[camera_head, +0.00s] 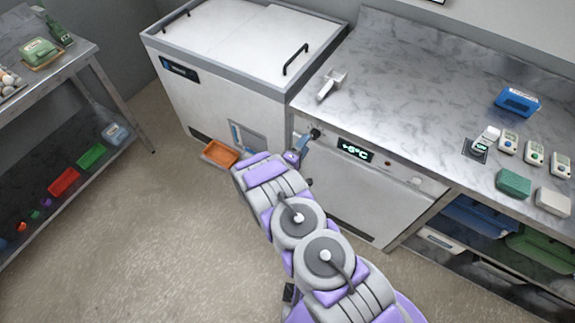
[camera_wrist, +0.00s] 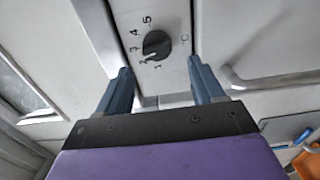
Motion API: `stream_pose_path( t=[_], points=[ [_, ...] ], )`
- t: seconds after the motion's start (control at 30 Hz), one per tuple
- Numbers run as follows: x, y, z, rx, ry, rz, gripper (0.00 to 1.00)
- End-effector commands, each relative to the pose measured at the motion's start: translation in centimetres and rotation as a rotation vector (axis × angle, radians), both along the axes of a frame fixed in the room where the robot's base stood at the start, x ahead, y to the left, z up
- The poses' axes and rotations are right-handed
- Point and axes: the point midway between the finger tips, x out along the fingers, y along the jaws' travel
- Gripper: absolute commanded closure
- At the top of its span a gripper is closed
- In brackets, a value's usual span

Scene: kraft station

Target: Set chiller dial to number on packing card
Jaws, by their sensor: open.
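The chiller dial (camera_wrist: 156,45) is a round black knob on the chiller's front panel, with numbers from 1 to 5 around it. Its white mark points to the lower left, close to the 2. In the head view the dial (camera_head: 316,133) sits left of the lit display (camera_head: 355,149), which seems to read +6°C. My gripper (camera_wrist: 158,72) is open and empty, its blue fingers either side of and just short of the dial, apart from it. In the head view my gripper (camera_head: 300,148) is in front of the panel's left end. I cannot make out a packing card.
A white chest freezer (camera_head: 225,70) stands left of the counter (camera_head: 410,80). An orange tray (camera_head: 220,154) sits low at its front. A small scale (camera_head: 477,148) and several handheld devices lie on the counter's right. A metal handle (camera_wrist: 275,78) is right of the dial.

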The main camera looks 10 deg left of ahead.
Motion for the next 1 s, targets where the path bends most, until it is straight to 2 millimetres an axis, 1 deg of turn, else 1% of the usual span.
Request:
stream_pose_path(
  t=[0.03,0.1,0.3,0.5,0.6,0.7,1.0],
  points=[
    [-1.2,0.7,0.1,-0.002,0.002,0.006,0.33],
    [-2.6,1.4,0.1,-0.001,0.003,0.007,0.33],
    [-6.8,2.8,0.0,-0.002,0.003,0.007,0.33],
    [-10.0,3.9,0.0,-0.001,0.003,0.006,0.33],
    [-11.0,4.3,-0.1,0.000,0.002,0.005,0.33],
    [-11.6,4.5,-0.1,0.001,0.002,0.003,0.33],
    [-11.9,4.6,-0.2,0.001,0.002,0.002,0.33]
  ],
)
